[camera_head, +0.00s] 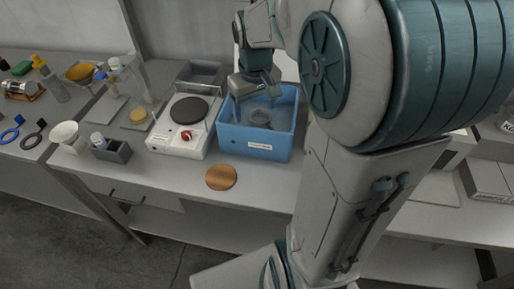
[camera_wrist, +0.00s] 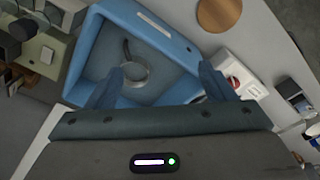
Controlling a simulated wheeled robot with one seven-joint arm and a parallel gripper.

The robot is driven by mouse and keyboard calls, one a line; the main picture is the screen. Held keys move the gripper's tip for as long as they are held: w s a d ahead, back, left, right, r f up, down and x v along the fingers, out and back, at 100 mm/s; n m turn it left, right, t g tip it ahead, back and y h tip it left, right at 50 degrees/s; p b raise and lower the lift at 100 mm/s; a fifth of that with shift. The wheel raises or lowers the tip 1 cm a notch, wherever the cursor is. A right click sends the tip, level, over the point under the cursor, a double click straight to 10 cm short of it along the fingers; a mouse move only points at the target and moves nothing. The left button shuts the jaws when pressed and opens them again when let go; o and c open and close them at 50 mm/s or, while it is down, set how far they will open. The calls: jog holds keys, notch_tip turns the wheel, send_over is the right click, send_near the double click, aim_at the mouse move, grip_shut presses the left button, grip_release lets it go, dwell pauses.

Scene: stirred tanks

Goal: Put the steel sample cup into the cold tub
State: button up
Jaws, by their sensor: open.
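The blue cold tub (camera_head: 256,148) stands on the bench with a white label on its front wall. It also fills much of the wrist view (camera_wrist: 102,48). The steel sample cup (camera_head: 260,117) is inside the tub, seen as a grey round form. In the wrist view the cup (camera_wrist: 135,71) shows as a steel ring with a dark curved part beside it. My gripper (camera_head: 262,90) is above the tub. In the wrist view its two fingers (camera_wrist: 160,83) are spread apart with nothing held between them; the cup lies beyond them.
A white hotplate (camera_head: 176,140) with a dark round plate and red knob stands left of the tub. A brown round disc (camera_head: 221,177) lies in front. A grey holder (camera_head: 111,152) and a cream cup (camera_head: 68,137) stand farther left. Bench around the disc is clear.

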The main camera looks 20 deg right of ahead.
jog(key=s+a+m+t, duration=0.1)
jog(key=s+a, duration=0.4)
jog(key=s, duration=0.9)
jog(key=shift+r+t, duration=0.15)
jog(key=shift+t, duration=0.25)
jog(key=shift+w, duration=0.1)
